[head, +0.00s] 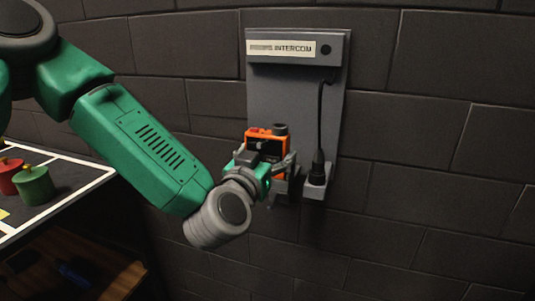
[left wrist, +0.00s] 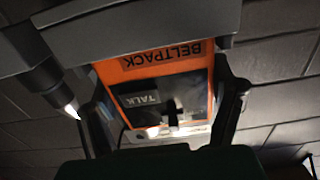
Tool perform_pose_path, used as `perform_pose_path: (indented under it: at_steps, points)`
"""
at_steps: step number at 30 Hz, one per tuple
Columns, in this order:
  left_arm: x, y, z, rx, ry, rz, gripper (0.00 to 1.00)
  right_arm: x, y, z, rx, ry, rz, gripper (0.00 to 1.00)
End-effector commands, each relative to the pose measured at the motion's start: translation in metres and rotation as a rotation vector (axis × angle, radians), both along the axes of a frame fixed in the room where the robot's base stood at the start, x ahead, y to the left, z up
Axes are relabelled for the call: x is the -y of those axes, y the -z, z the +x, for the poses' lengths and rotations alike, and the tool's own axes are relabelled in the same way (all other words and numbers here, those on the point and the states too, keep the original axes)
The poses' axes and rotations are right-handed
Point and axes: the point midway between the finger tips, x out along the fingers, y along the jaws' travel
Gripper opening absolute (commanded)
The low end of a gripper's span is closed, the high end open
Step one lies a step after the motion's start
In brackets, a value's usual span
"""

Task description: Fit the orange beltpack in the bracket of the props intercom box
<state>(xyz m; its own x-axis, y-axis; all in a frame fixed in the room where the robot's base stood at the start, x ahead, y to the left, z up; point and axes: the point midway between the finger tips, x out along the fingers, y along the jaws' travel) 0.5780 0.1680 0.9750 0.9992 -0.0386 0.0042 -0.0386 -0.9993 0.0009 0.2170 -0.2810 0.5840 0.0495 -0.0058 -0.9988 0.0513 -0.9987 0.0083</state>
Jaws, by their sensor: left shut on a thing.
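The orange beltpack (head: 266,137) is in my left gripper (head: 264,172), in front of the lower part of the grey intercom box (head: 290,95) on the wall. In the left wrist view the beltpack (left wrist: 155,75) shows its BELTPACK and TALK labels upside down between the two dark fingers of my left gripper (left wrist: 160,110). My left gripper is shut on it. The bracket (head: 283,190) is mostly hidden behind the gripper and beltpack, so I cannot tell whether the beltpack sits in it. My right gripper is not in view.
A black cable hangs down the right of the box to a plug (head: 318,165) in a small grey holder (head: 316,188). A table (head: 85,160) at the left bears a red button (head: 9,178) and a green button (head: 36,186). The brick wall on the right is clear.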

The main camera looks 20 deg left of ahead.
Motion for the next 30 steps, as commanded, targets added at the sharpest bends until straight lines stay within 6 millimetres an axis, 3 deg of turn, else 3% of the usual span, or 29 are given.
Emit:
perform_pose_path:
  at_steps: [20, 21, 22, 30]
  points:
    - [0.000, 0.012, 0.000, 0.002, 0.000, 0.000, 0.40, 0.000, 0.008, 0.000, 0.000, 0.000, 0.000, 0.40]
    - [0.000, 0.012, 0.000, 0.002, 0.000, 0.000, 0.92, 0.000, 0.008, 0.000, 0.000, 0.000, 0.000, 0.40]
    - [0.000, 0.012, 0.000, 0.002, 0.000, 0.000, 1.00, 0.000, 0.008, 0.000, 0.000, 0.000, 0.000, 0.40]
    - [0.000, 0.013, -0.001, -0.001, 0.000, 0.001, 1.00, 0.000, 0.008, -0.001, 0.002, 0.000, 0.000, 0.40]
